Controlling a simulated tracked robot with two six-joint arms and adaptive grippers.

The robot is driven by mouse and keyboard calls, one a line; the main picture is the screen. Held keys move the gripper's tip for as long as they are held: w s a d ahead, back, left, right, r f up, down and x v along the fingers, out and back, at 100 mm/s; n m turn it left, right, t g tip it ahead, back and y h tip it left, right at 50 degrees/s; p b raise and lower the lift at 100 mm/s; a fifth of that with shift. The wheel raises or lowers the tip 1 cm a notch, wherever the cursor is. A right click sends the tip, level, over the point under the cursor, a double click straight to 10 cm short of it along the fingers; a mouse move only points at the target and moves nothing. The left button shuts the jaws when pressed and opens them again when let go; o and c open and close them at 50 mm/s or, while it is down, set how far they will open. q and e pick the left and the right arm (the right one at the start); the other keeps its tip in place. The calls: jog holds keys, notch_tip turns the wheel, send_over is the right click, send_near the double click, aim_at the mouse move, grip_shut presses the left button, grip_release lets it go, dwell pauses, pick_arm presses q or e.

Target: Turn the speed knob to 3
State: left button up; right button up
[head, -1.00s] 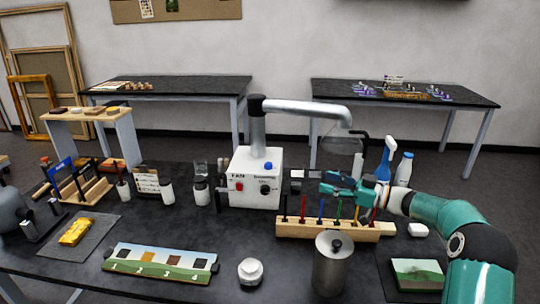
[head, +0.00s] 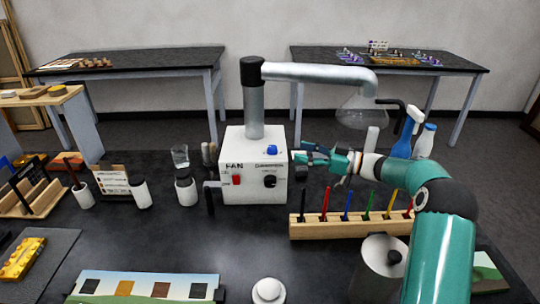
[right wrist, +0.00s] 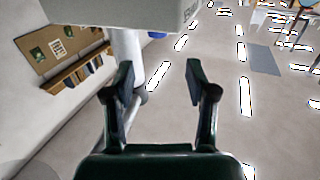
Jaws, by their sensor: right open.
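The white fan box (head: 240,192) stands on the dark table, labelled FAN, with a pipe rising from its top. The round black knob (head: 269,181) is on the right of its front face, below small lettering. I cannot read its setting. My right gripper (head: 299,152) is open and empty, just right of the box and above knob height. In the right wrist view its fingers (right wrist: 163,88) are apart, with a pale box edge above them. My left gripper is not in view.
A wooden rack (head: 345,230) with several coloured tools stands below my right arm. A metal canister (head: 377,270) is in front of it. White jars (head: 186,191) stand left of the box. The table in front of the box is mostly clear.

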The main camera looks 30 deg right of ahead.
aim_at(277, 149)
jog(key=x, duration=0.2)
jog(key=p+x, duration=0.1)
jog(key=x, duration=0.2)
jog(key=f+x, duration=0.1)
jog(key=x, duration=0.2)
jog(key=shift+w+d, duration=0.1)
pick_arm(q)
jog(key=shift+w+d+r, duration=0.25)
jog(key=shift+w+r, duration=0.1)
pick_arm(e)
jog(key=shift+f, duration=0.1)
